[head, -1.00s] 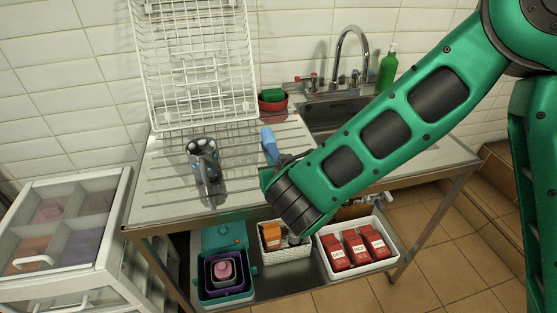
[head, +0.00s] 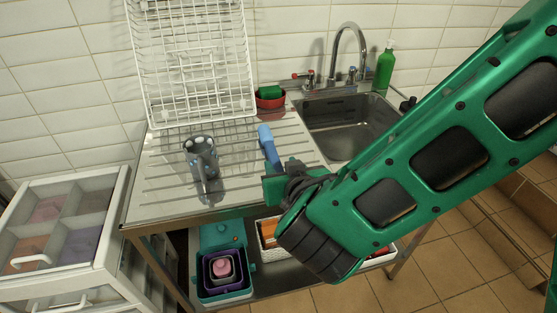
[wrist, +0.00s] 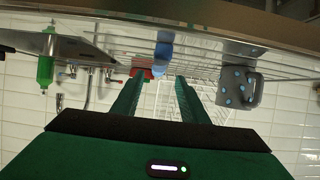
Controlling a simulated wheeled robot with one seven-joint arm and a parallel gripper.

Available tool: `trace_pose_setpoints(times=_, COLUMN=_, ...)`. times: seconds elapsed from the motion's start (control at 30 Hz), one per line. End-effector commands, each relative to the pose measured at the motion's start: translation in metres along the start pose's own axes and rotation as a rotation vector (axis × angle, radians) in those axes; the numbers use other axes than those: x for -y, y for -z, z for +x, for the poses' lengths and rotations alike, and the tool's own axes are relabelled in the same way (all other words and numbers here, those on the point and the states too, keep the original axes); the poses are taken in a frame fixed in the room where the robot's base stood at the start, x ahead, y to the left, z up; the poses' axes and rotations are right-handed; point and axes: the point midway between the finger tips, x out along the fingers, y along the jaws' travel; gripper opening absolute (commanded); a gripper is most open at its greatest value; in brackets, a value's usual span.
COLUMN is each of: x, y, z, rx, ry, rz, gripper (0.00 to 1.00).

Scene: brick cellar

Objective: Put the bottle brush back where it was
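A long blue object (head: 268,145), possibly the bottle brush, is on the steel drainboard (head: 160,170) left of the sink. Its kind is not clear to me. In the wrist view, which looks upside down, the blue object (wrist: 164,50) shows beyond and between my fingertips. A grey mug with blue dots (head: 200,152) stands to the left.
A white wire rack (head: 190,60) stands at the back. A red bowl with a green sponge (head: 270,98), the sink (head: 345,125), tap (head: 352,45) and green soap bottle (head: 386,70) lie right. Teal and purple tubs (head: 222,265) sit below. A drawer unit (head: 60,225) is left.

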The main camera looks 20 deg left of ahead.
Motion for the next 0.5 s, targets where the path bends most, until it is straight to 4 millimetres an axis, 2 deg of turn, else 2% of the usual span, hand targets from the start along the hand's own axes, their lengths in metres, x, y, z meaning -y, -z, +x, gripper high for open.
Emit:
trace_pose_setpoints(times=0.1, x=0.001, y=0.001, z=-0.018, rx=-0.002, ry=0.002, rz=-0.002, gripper=0.4)
trace_pose_setpoints(times=0.2, x=0.001, y=0.001, z=-0.029, rx=-0.002, ry=0.001, rz=-0.001, gripper=0.4)
trace_pose_setpoints(times=0.5, x=0.0, y=0.0, z=-0.038, rx=-0.001, ry=-0.001, rz=0.001, gripper=0.4)
